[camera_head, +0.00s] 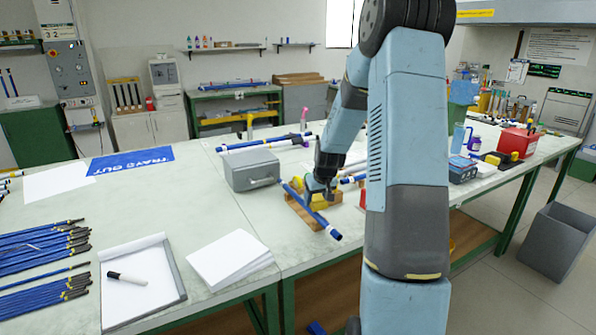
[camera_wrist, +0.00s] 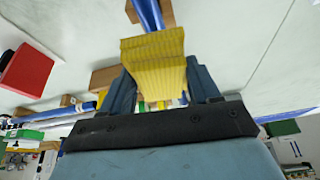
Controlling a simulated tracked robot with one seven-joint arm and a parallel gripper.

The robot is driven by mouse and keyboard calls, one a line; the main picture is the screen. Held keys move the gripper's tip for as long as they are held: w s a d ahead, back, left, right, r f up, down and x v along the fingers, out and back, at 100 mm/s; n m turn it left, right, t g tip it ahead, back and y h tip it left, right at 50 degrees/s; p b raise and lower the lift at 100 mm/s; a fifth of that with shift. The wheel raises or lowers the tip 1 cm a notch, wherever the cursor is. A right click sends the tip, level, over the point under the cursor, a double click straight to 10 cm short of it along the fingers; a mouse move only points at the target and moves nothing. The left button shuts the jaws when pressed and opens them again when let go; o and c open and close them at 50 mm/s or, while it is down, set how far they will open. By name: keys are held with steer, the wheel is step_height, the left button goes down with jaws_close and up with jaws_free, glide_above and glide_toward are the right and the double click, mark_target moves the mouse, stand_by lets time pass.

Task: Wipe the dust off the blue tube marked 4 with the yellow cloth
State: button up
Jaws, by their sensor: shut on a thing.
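My gripper (camera_wrist: 158,80) is shut on the yellow cloth (camera_wrist: 153,48), which looks like a folded ribbed pad between the fingers. In the head view the cloth (camera_head: 319,201) shows just under the wrist, over a wooden rest. A blue tube (camera_head: 311,211) with a white band near its front end lies slanted across that rest, right beside the cloth. In the wrist view a blue tube (camera_wrist: 150,14) runs up from behind the cloth over a wooden block. I cannot tell whether cloth and tube touch. No number 4 or dust is legible on it.
A grey box (camera_head: 251,171) stands left of the rest, and a red box (camera_head: 517,143) at the right. Many blue rods (camera_head: 40,262) lie at the far left, near a clipboard (camera_head: 142,285) with a marker. White paper (camera_head: 229,260) lies in front. The table between is clear.

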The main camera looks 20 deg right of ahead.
steer(key=shift+a+r, duration=0.15)
steer(key=shift+r, duration=2.4)
